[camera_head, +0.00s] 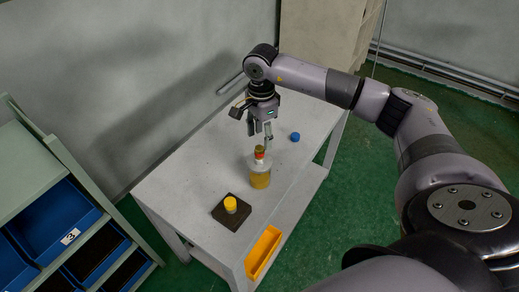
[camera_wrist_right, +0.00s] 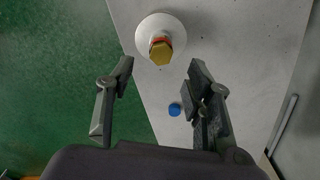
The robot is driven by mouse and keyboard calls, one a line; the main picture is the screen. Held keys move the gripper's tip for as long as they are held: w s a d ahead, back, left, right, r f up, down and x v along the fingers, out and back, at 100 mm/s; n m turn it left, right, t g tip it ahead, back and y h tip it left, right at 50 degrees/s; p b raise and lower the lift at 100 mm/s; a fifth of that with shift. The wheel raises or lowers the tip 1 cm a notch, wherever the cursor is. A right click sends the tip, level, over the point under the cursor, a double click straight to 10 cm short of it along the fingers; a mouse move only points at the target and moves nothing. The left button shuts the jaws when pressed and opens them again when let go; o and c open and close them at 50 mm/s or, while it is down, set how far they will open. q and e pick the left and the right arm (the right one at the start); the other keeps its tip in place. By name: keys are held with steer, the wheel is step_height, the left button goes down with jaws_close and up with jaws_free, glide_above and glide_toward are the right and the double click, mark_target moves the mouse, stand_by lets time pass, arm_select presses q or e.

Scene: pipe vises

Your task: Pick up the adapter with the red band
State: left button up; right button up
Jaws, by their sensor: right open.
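The adapter with the red band (camera_head: 259,152) stands upright on a white round top over an amber cylinder (camera_head: 260,181) on the table. In the right wrist view the adapter (camera_wrist_right: 161,51) shows a brass-coloured hex end, with the red band behind it, against the white disc (camera_wrist_right: 146,27). My right gripper (camera_head: 258,133) is open and empty, just above the adapter. In the right wrist view the fingers (camera_wrist_right: 160,66) are spread, and the adapter lies beyond their tips, between them in the picture. My left gripper is not in view.
The grey table (camera_head: 187,168) also holds a blue cap (camera_head: 295,136) and a yellow piece (camera_head: 231,203) on a dark square block (camera_head: 231,217). A yellow bin (camera_head: 263,252) is at the table's front side. A rack with blue bins (camera_head: 48,222) stands left.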

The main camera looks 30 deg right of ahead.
mark_target(260, 148)
steer(key=shift+f, duration=0.6)
steer(key=shift+a+f+p, duration=0.1)
steer(key=shift+f+p, duration=0.2)
steer(key=shift+p, duration=0.15)
steer(key=f, duration=0.2)
steer(key=f+p, duration=0.1)
steer(key=shift+a+f, duration=0.2)
steer(key=shift+f, duration=0.15)
steer(key=shift+f+p, duration=0.3)
steer(key=shift+f, duration=0.1)
steer(key=shift+c, duration=0.3)
jaws_close()
